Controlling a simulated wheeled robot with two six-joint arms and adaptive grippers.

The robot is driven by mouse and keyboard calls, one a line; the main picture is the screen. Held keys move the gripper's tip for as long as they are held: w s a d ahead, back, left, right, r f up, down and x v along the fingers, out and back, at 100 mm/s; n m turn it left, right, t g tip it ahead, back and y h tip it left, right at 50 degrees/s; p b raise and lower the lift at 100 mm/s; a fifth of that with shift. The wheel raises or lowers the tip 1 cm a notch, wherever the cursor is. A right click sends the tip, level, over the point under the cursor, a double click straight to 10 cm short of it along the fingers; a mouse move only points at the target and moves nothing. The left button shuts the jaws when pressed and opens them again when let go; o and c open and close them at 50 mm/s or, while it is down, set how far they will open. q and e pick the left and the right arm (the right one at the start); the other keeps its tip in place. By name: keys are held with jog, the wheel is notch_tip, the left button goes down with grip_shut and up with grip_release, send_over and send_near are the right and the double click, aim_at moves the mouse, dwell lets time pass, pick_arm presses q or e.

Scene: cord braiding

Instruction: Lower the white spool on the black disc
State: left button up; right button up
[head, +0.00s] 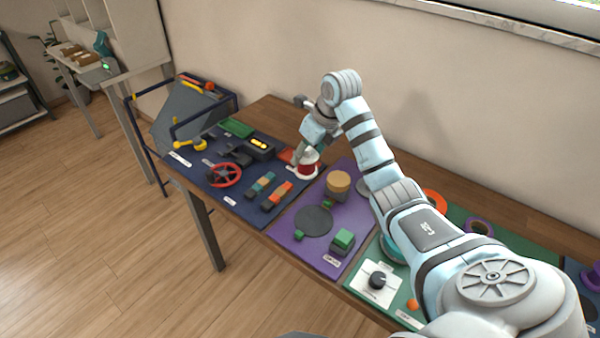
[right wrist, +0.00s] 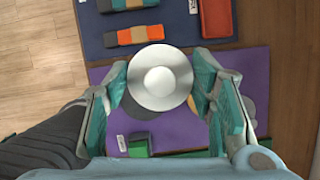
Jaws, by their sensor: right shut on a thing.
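The white spool (head: 308,168) has white flanges and a red winding. My right gripper (head: 304,155) is shut on it, near the border of the navy and purple mats. In the right wrist view the spool's round pale top (right wrist: 160,77) sits between the two fingers of the right gripper (right wrist: 160,92). The black disc (head: 314,221) lies flat on the purple mat, nearer the table's front edge than the spool. In the right wrist view a dark round part shows below the spool, partly hidden. The spool's height above the mat is hard to tell. My left gripper is out of view.
On the purple mat (head: 285,238) a tan-topped cylinder (head: 338,183) stands behind the disc.

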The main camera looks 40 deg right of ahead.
jog(key=s+a+f+n+y, duration=0.1)
jog(key=s+a+f, duration=0.1)
jog(key=s+f, duration=0.5)
jog(key=b+x, duration=0.3)
jog(key=shift+s+d+f, duration=0.1)
jog(key=shift+f, duration=0.2)
jog(key=shift+s+r, duration=0.15)
jog(key=shift+s+d+r, duration=0.1)
jog(key=shift+s+r, duration=0.1)
jog(key=shift+s, duration=0.2)
jog(key=shift+w+f, duration=0.1)
jog(key=shift+w, duration=0.1)
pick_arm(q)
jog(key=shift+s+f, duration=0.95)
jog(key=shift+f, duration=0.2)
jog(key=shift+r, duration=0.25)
pick_arm(e)
jog(key=shift+s, duration=0.2)
